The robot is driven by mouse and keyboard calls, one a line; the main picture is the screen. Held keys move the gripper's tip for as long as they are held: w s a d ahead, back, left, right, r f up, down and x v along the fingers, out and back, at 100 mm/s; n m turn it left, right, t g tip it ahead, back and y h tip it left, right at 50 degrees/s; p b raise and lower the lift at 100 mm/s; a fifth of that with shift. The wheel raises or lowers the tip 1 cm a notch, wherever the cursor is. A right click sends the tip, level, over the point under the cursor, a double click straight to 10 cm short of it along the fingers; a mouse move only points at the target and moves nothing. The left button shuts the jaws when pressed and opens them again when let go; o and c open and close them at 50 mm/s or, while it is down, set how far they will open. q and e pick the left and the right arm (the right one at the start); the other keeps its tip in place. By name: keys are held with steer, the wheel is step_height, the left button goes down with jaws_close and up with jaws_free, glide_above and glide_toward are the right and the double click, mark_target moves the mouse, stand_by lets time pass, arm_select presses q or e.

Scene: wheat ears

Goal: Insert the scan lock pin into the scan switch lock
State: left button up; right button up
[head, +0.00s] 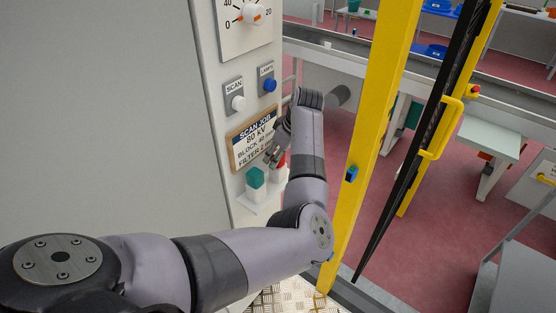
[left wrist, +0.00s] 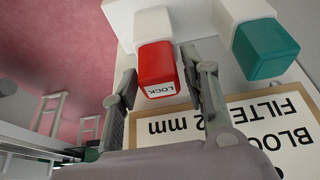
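The red lock pin (left wrist: 156,64), with a white label reading LOCK, stands on a white base; a bit of its red (head: 281,161) shows in the head view. My left gripper (head: 273,154) is at the small shelf below the sign. In the left wrist view its fingers (left wrist: 158,75) are apart, one on each side of the red pin, with small gaps seeming to show; contact is unclear. The scan switch (head: 238,103), a white knob on a grey plate labelled SCAN, is on the panel above. My right gripper is out of view.
A teal block (head: 255,178), also in the left wrist view (left wrist: 264,48), stands on a white base beside the red pin. The SCAN JOB sign (head: 252,140) is just above. A blue LAMPS knob (head: 269,85) is right of the scan switch. A yellow post (head: 368,130) stands right of my arm.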

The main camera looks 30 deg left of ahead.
arm_select(q)
jaws_close()
steer(key=shift+r, duration=0.15)
stand_by(0.4)
